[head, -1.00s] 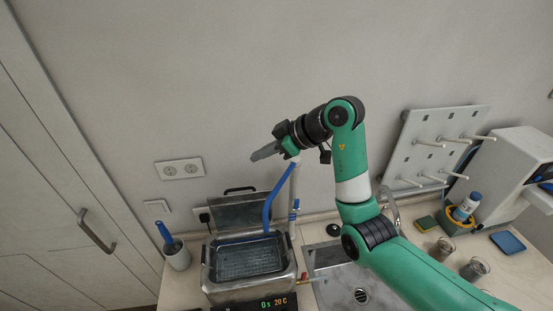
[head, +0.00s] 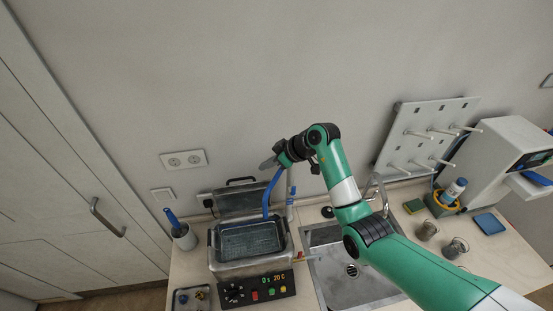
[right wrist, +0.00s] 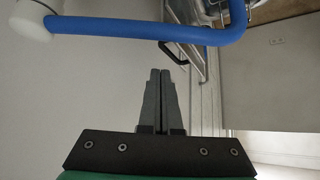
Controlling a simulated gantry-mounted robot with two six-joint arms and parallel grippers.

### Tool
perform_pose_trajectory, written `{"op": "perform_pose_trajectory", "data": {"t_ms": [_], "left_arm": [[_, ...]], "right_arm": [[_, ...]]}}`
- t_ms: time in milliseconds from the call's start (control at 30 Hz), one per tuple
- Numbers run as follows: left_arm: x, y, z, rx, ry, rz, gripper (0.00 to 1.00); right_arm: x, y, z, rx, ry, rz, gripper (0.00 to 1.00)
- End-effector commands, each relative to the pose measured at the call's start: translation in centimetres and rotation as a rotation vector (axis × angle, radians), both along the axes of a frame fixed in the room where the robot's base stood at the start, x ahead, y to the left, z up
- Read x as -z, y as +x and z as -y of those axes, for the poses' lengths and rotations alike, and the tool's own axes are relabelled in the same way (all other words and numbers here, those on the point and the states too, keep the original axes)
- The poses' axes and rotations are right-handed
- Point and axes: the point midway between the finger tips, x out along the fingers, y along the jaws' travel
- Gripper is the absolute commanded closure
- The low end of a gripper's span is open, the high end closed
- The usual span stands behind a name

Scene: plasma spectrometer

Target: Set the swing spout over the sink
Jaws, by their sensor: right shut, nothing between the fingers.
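The swing spout is a blue bent tube (head: 271,192) on a pale upright post (head: 290,195). Its free end hangs over the steel bath (head: 250,241), left of the sink (head: 345,285). In the right wrist view the blue tube (right wrist: 150,28) crosses above my fingertips, with its white joint at the upper left. My right gripper (head: 267,164) is at the top of the spout and hides part of it. Its fingers (right wrist: 160,72) are shut and empty, apart from the tube in the wrist view. My left gripper is not in view.
A curved metal tap (head: 376,184) stands behind the sink, close to my right arm. A pegged drying board (head: 425,130) and a white instrument (head: 495,160) are at the right. Glass beakers (head: 427,231) stand right of the sink. A cup with a blue-handled brush (head: 184,237) is at left.

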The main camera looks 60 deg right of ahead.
Motion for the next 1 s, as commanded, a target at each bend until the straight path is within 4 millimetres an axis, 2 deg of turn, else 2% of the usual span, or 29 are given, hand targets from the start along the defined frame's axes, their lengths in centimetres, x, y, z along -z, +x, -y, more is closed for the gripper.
{"op": "perform_pose_trajectory", "data": {"t_ms": [100, 200, 400, 1000], "left_arm": [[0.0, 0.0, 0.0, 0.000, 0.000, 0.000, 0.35], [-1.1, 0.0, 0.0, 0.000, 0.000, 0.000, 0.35], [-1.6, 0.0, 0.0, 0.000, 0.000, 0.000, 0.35], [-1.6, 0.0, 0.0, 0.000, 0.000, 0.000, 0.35]], "right_arm": [[1.6, 1.3, -0.3, -0.001, 0.001, -0.003, 1.00], [1.4, -0.6, 0.2, 0.003, 0.000, 0.000, 1.00], [1.9, -2.4, 0.4, 0.001, -0.001, 0.000, 1.00], [2.1, -2.4, 0.0, -0.046, -0.001, -0.003, 1.00]]}}
